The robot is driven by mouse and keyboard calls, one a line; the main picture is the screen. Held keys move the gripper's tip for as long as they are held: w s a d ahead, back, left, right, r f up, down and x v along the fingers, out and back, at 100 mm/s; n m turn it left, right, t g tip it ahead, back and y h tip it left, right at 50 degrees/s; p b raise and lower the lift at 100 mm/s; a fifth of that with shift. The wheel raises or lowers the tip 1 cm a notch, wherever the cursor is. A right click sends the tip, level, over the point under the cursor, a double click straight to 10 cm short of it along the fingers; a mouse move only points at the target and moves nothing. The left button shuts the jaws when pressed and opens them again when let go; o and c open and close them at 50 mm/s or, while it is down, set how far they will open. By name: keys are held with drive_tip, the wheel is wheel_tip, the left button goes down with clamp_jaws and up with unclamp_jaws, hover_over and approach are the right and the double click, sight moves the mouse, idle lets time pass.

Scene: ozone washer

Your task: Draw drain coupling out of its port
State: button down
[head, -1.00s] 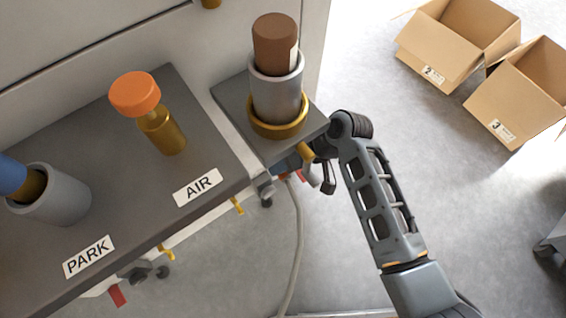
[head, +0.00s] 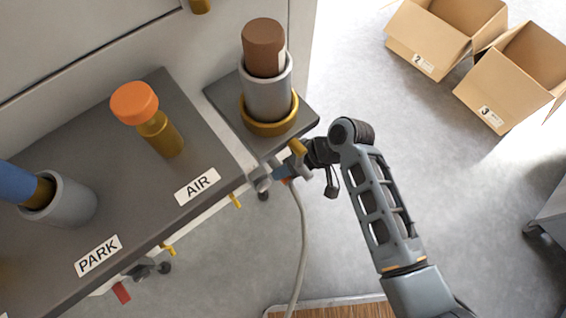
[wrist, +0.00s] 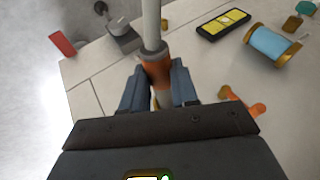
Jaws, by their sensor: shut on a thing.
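The drain coupling (wrist: 155,68) appears in the wrist view as an orange-brown collar on a pale grey hose (wrist: 151,25). My gripper (wrist: 156,92) has its two blue fingers on either side of it and is shut on it. In the head view my gripper (head: 284,171) is below the front edge of the small shelf, and the hose (head: 300,235) hangs down from it. The port is hidden behind the fingers and the dark wrist body, so I cannot tell how far the coupling sits in it.
A small shelf (head: 225,100) holds a brown-capped grey cylinder (head: 267,95) in a brass ring. The larger shelf (head: 60,140) carries AIR and PARK labels. A brass lever (head: 298,147) is close to my wrist. Open cartons (head: 510,80) stand on the clear floor at right.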

drive_tip(key=shift+s+d+f+p, duration=0.1)
drive_tip(key=shift+s+d+p, duration=0.4)
drive_tip(key=shift+s, duration=0.3)
drive_tip(key=shift+s+d+f+p, duration=0.1)
drive_tip(key=shift+s+d+p, duration=0.4)
drive_tip(key=shift+s, duration=0.25)
drive_tip(key=shift+s+d+f+p, duration=0.1)
drive_tip(key=shift+s+d+p, duration=0.4)
drive_tip(key=shift+s, duration=0.3)
drive_tip(key=shift+r, duration=0.1)
